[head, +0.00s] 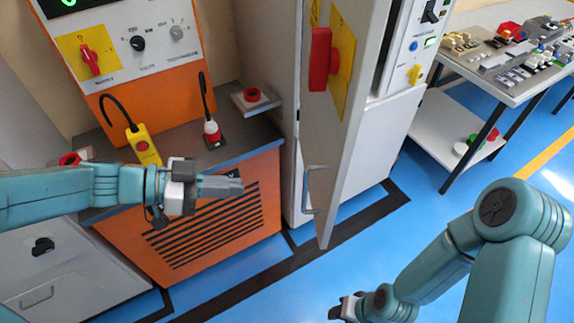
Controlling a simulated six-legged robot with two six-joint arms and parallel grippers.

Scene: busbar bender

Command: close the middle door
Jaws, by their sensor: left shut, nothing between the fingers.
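The middle door (346,130) is a tall grey panel that stands open, swung out from its white cabinet toward me. It carries a red rotary handle (320,59) on a yellow plate and a grey pull handle (308,190) low on its left side. My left gripper (236,186) is shut and empty, pointing right in front of the orange machine. It is left of the door and apart from it. My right gripper (338,308) shows small at the bottom edge, below the door; its fingers are too unclear to read.
The orange machine (210,235) stands left of the door, with a yellow pendant (143,145) and a red-tipped tool (212,133) on its top. A table with parts (500,90) stands at the right. Blue floor (425,215) is open in front of the door.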

